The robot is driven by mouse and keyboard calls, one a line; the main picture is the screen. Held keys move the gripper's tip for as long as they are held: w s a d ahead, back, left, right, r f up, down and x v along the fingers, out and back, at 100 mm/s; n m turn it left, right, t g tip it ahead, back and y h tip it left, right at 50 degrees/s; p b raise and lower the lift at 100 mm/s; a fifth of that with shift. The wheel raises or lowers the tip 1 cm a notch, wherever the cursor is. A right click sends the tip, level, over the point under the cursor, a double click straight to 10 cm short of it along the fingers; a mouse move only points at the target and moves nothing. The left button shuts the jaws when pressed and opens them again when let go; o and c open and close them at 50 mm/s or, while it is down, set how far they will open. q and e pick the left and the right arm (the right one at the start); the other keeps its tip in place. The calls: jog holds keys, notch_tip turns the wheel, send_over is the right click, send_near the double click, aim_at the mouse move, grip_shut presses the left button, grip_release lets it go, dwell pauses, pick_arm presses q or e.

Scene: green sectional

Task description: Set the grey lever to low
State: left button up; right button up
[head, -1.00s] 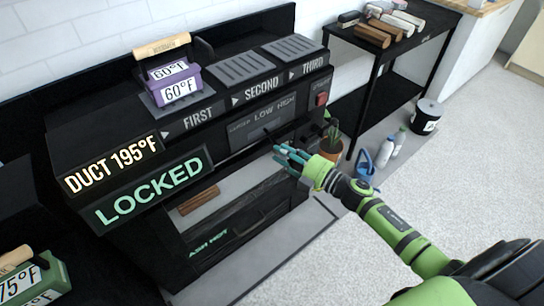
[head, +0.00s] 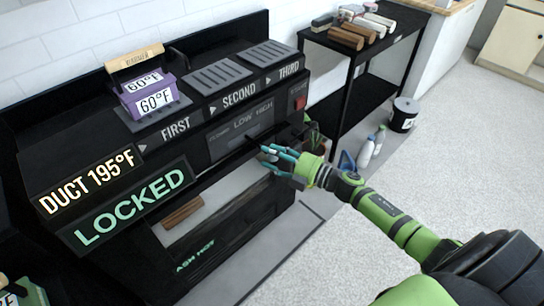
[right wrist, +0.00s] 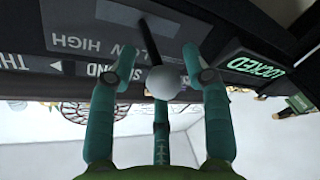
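The grey lever shows in the right wrist view as a dark rod with a pale grey ball knob (right wrist: 161,83). It comes out of the black panel marked LOW and HIGH (right wrist: 95,42), which appears upside down there. My right gripper (right wrist: 160,66) is open, with fingers on both sides of the knob and a finger below it. I see no clear contact with the knob. In the head view my right gripper (head: 270,158) is just in front of the LOW/HIGH panel (head: 238,132), and the knob is not clear there. My left gripper is not in view.
A purple block marked 60°F (head: 154,100) sits on the FIRST pad. The SECOND and THIRD pads are bare. The signs read DUCT 195°F (head: 88,182) and LOCKED (head: 132,207). A black side table (head: 372,60) stands at right, with bottles and a bucket (head: 404,115) on the floor.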

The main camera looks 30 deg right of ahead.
jog(key=shift+a, duration=0.1)
jog(key=shift+s, duration=0.15)
jog(key=shift+s+d+f, duration=0.1)
jog(key=shift+s+d, duration=0.15)
jog(key=shift+s, duration=0.05)
jog(key=v, duration=1.1)
